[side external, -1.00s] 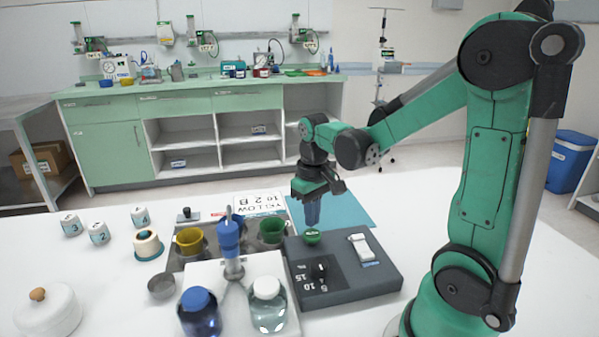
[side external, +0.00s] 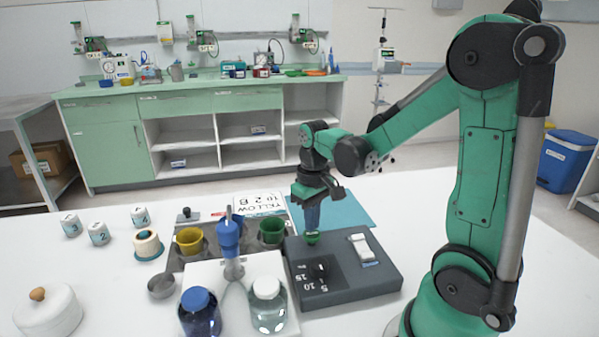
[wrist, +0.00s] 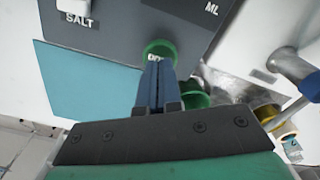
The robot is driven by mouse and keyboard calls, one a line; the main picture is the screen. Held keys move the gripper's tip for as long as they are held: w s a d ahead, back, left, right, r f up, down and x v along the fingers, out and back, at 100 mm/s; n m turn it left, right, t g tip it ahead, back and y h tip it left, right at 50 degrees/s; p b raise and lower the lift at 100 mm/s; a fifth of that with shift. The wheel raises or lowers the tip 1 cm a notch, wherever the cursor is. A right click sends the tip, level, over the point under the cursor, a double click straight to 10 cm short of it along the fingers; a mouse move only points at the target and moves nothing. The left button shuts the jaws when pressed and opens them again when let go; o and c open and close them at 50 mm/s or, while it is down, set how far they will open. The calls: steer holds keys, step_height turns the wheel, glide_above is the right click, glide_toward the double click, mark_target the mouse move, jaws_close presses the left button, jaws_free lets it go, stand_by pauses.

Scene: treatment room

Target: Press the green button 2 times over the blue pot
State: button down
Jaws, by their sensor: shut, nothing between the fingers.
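The green button (side external: 313,240) sits on the dark grey box (side external: 375,283). My gripper (side external: 312,231) is shut and empty, pointing down with its blue fingertips at the button's top. In the wrist view, the fingertips (wrist: 156,66) overlap the near edge of the green button (wrist: 159,46); they look in contact, but how far it is pressed I cannot tell. A blue dispenser head (side external: 229,238) stands on a post left of the box. A jar of dark blue liquid with a blue lid (side external: 198,299) stands in front. No separate blue pot shows clearly.
A yellow pot (side external: 189,240) and a green pot (side external: 272,231) stand on a metal tray near the dispenser. A clear jar (side external: 267,308) stands in front. A white switch (side external: 361,246) is on the box. A blue mat (side external: 350,211) lies behind it.

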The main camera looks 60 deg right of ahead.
steer(key=shift+f, duration=1.15)
steer(key=shift+r, duration=1.65)
steer(key=shift+f, duration=1.7)
steer(key=shift+r, duration=1.7)
